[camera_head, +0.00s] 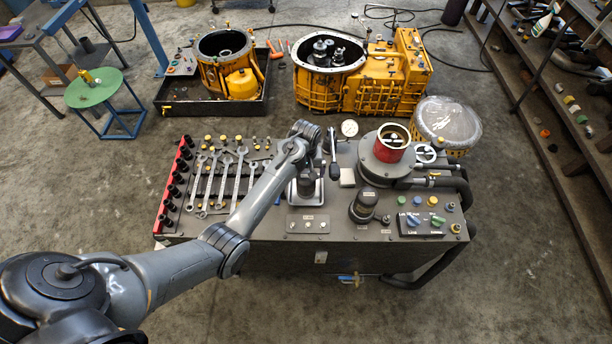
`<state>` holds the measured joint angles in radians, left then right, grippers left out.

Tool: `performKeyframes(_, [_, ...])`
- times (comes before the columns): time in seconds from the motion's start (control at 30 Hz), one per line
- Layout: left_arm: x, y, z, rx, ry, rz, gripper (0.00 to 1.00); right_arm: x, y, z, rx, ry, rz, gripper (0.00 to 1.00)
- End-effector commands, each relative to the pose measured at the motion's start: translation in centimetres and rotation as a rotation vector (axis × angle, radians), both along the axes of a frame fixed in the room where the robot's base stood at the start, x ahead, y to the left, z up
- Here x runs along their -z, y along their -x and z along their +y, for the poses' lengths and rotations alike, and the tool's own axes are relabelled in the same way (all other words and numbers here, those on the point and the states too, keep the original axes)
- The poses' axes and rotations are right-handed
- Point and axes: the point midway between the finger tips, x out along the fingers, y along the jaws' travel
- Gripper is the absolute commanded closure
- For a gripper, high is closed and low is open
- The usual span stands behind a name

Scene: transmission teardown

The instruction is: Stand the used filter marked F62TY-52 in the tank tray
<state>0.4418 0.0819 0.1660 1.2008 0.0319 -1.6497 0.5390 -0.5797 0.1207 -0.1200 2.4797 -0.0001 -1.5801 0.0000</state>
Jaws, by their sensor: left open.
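My left gripper (306,185) points down over a small light-rimmed plate or tray (319,194) in the middle of the bench top. It is open, and the wrist above it hides most of the spot below. I cannot tell whether anything stands between its fingers. A red-rimmed cylinder (391,153) stands upright in a round dark housing at the right rear of the bench; it may be a filter. A shorter dark cylinder (364,206) stands on the bench front. No F62TY-52 marking is legible, and I cannot tell which part is the tank tray. My right gripper is out of view.
Wrenches (221,178) and a red rack of sockets (176,185) lie on the bench's left. A control panel (424,222) sits front right. A clear-covered yellow drum (446,122) stands behind it. Yellow transmission housings (385,80) lie on the floor beyond. Shelving (560,130) lines the right.

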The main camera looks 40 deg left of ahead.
Motion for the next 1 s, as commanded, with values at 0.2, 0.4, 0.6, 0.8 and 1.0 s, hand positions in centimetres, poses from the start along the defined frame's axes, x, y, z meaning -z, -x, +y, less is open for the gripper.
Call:
performKeyframes(0.2, [-4.1, -0.1, 0.1, -0.001, -0.001, -0.004, 0.01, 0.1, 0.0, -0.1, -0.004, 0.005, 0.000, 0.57])
performKeyframes(0.4, [-6.7, -0.1, 0.1, -0.001, -0.001, -0.001, 0.01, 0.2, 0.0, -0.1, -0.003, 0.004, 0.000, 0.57])
performKeyframes(0.6, [-7.8, 0.1, 0.0, 0.004, -0.003, 0.000, 0.01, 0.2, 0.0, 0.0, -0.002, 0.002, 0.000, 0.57])
performKeyframes(0.8, [-6.2, 2.8, -0.5, 0.089, -0.042, -0.023, 0.01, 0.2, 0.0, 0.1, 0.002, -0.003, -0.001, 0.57])
performKeyframes(1.0, [-3.8, 9.7, -3.0, 0.324, -0.114, -0.085, 0.01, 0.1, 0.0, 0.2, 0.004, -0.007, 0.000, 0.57])
